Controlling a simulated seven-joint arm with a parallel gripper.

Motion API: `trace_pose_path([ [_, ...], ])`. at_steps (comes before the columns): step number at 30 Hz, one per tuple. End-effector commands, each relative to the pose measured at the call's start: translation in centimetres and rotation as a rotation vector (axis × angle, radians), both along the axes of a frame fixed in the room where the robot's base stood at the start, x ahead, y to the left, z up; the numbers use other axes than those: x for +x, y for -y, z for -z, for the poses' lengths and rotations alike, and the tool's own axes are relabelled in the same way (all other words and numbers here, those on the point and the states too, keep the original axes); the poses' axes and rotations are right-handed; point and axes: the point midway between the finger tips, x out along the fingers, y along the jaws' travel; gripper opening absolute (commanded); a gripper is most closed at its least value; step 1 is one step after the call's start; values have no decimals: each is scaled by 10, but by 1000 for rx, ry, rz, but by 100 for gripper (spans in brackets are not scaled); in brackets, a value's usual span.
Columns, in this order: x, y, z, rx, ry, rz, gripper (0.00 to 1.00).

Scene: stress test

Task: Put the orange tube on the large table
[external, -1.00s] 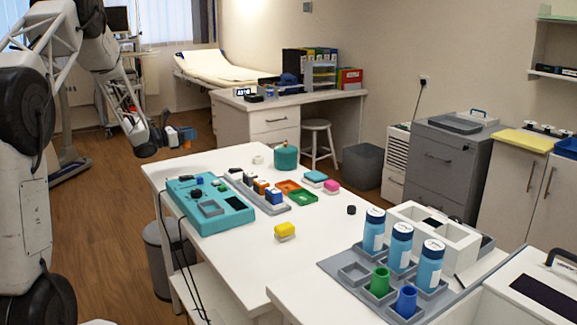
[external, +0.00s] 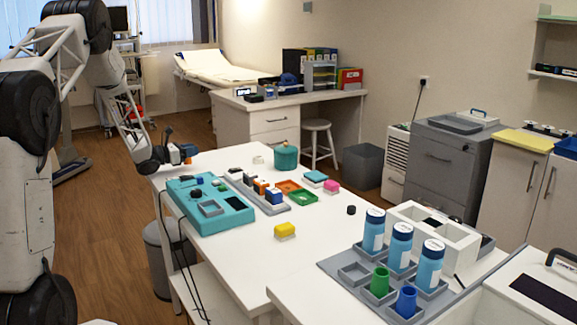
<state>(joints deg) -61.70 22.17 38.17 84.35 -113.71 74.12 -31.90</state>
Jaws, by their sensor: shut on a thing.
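My gripper (external: 187,153) is above the far left corner of the large white table (external: 325,232), close to its edge. It is shut on a small orange thing, which looks like the orange tube (external: 188,160). The tube is tiny in this view and partly hidden by the gripper, so its tilt cannot be told. A blue part also shows at the gripper. The gap between the tube and the tabletop is hard to judge.
A teal device (external: 237,216) lies on the near left of the table, with a grey rack (external: 284,209) of small blocks beside it. A teal pot (external: 285,158), a yellow block (external: 285,229) and coloured trays stand around. The table's middle front is clear.

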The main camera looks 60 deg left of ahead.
Motion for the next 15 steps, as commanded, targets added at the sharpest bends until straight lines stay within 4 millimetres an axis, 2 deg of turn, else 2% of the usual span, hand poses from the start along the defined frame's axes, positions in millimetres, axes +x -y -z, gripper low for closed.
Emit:
trace_pose_path([
  [6, 0, 0, 22, -2, -1, 0, 9],
  [15, 0, 0, 24, -1, 0, 0, 9],
])
